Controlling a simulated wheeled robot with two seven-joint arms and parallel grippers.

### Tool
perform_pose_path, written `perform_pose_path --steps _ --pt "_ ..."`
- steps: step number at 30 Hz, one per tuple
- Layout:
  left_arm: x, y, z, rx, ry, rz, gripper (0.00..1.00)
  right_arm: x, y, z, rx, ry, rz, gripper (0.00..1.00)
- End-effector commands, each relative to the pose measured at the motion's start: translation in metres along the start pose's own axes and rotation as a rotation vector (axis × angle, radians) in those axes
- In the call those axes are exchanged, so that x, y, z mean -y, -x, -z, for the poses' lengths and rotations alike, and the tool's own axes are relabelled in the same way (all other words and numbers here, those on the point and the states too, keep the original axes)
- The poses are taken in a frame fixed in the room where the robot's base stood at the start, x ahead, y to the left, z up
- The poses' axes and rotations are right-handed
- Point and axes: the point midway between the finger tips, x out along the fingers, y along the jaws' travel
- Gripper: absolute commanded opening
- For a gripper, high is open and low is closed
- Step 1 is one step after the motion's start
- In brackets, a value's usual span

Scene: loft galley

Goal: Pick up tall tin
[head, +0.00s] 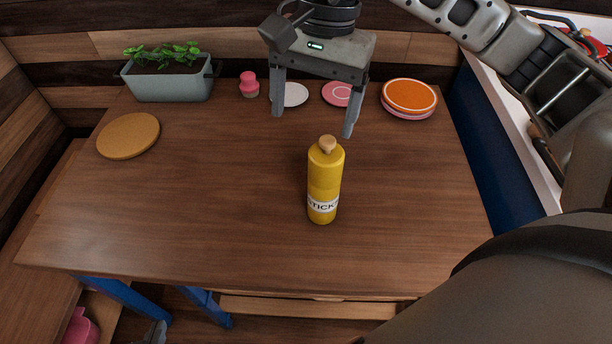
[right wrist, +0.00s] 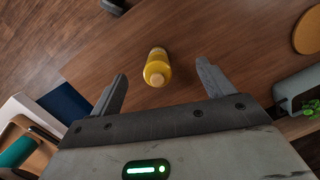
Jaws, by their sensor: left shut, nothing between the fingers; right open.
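The tall tin (head: 324,180) is a yellow bottle-shaped container with a tan stopper and a white lettered band, standing upright on the wooden table (head: 200,220). My right gripper (head: 312,122) is open and empty, above and behind the tin in the head view. In the right wrist view the tin (right wrist: 157,62) shows between the two spread fingers, just beyond their tips, without visible contact. A small part of my left gripper (head: 155,333) shows low at the bottom left, below the table's front edge, shut and mostly out of frame.
A grey planter (head: 168,82), pink-topped shaker (head: 249,86), white disc (head: 291,94), pink disc (head: 342,94) and orange-topped plate stack (head: 409,96) line the back. A round cork mat (head: 128,136) lies left. The table around the tin is clear.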

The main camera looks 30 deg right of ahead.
Motion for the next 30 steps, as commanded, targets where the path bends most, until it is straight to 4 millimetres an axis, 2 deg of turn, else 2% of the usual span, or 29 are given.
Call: perform_pose_path --steps 1,5,8,13,18,30 --pt "-0.001 0.000 0.000 -0.001 0.000 -0.002 0.00 -0.006 0.009 0.013 -0.076 0.007 -0.016 0.81" --pt "-0.002 0.000 -0.002 0.000 0.001 -0.005 0.00 -0.015 0.015 0.029 -0.161 0.014 -0.047 0.81" --pt "-0.003 -0.001 -0.006 0.004 0.001 -0.007 0.00 -0.017 0.002 0.033 -0.168 0.015 -0.055 0.81" --pt "-0.004 -0.003 -0.014 0.012 0.002 -0.010 0.00 -0.019 -0.034 0.037 -0.162 0.014 -0.054 0.81" --pt "-0.005 -0.002 -0.014 0.011 0.003 -0.013 0.00 -0.020 -0.065 0.043 -0.162 0.013 -0.053 0.81" --pt "-0.005 0.004 -0.004 0.003 0.000 -0.011 0.00 -0.025 -0.101 0.048 -0.162 0.013 -0.054 0.81"
